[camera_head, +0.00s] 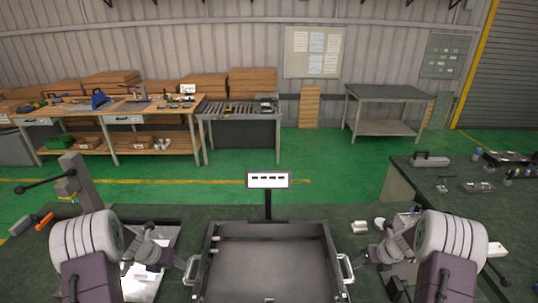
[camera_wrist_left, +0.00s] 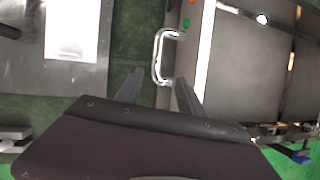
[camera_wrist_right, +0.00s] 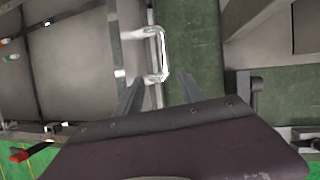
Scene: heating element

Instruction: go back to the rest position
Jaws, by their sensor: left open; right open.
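My left gripper (camera_head: 189,268) is open and empty beside the left handle of a grey metal box. In the left wrist view its two fingers (camera_wrist_left: 158,92) stand apart, with the silver left handle (camera_wrist_left: 160,56) just beyond them. My right gripper (camera_head: 361,260) is open near the box's right handle (camera_head: 346,268). In the right wrist view its fingers (camera_wrist_right: 160,90) are apart, with the silver handle (camera_wrist_right: 157,52) just beyond and between them. The open grey box (camera_head: 268,243) sits on the green table between both arms. I cannot tell whether any fingertip touches a handle.
A small display (camera_head: 268,180) on a post stands behind the box. A metal plate with a white sheet (camera_head: 138,283) lies at left. Small white parts (camera_head: 359,227) lie right of the box. Another dark table with tools (camera_head: 455,185) is at right. Workbenches (camera_head: 110,108) stand far back.

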